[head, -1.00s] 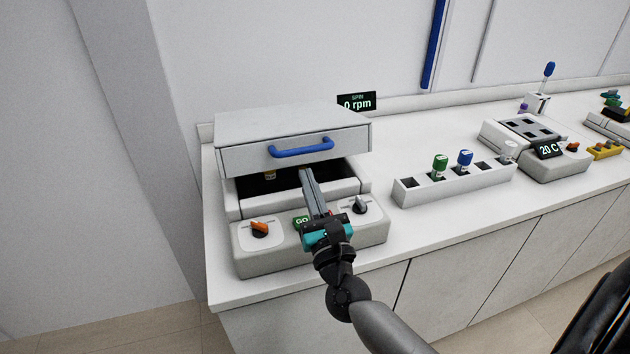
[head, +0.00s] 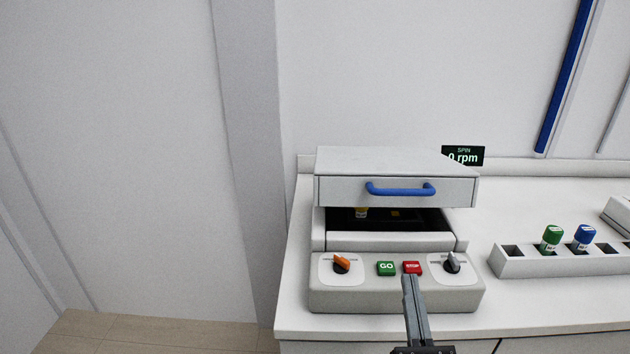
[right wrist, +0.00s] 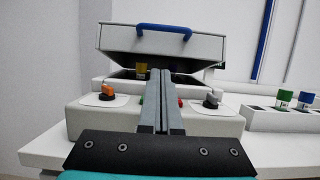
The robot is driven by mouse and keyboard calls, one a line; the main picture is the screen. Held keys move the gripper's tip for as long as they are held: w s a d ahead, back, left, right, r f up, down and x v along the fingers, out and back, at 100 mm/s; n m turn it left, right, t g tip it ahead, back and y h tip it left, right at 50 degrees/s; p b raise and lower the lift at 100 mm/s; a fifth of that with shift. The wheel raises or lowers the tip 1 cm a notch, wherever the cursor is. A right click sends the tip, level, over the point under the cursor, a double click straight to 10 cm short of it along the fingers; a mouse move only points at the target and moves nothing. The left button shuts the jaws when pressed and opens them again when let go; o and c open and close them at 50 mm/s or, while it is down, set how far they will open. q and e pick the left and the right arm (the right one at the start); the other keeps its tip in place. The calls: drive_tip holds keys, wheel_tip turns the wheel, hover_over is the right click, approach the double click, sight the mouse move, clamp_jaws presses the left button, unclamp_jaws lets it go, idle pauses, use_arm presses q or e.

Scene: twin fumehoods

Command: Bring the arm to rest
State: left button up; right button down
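My right gripper (head: 409,280) is in front of the centrifuge's control panel, just below the red STOP button (head: 412,267) in the head view. In the right wrist view its two long grey fingers (right wrist: 161,75) lie together, shut, with nothing seen between them. The centrifuge (head: 330,298) stands on the bench with its lid (head: 340,192) raised; the lid has a blue handle (head: 400,189). A yellow-marked vial (head: 361,212) shows in the dark opening under the lid. My left gripper is not in view.
The green GO button (head: 386,268), orange knob (head: 341,264) and grey knob (head: 451,262) are on the panel. A display (head: 463,156) reads 0 rpm. A white rack (head: 515,267) with a green-capped tube (head: 551,238) and a blue-capped tube (head: 583,237) stands to the right. Floor is clear at left.

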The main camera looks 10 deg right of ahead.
drive_tip(key=a+f+n+g+y, duration=0.35)
drive_tip(key=a+n+y, duration=0.8)
drive_tip(key=n, duration=0.65)
drive_tip(key=s+a+f+n+g, duration=0.35)
drive_tip(key=f+n+g, duration=0.3)
drive_tip(key=n, duration=0.55)
drive_tip(key=s+d+f+n+g+h, duration=0.6)
drive_tip(key=s+d+f+n+g, duration=0.25)
drive_tip(key=s+n, duration=0.3)
drive_tip(key=s+f, duration=0.2)
drive_tip(key=f, duration=0.9)
drive_tip(key=s+f, duration=0.2)
drive_tip(key=f, duration=0.9)
drive_tip(key=s+d+f+g, duration=0.1)
drive_tip(key=s+d+f, duration=0.1)
drive_tip(key=s+f, duration=1)
drive_tip(key=shift+s+d+f+g, duration=0.15)
drive_tip(key=shift+s+d+g, duration=0.2)
drive_tip(key=shift+s, duration=0.65)
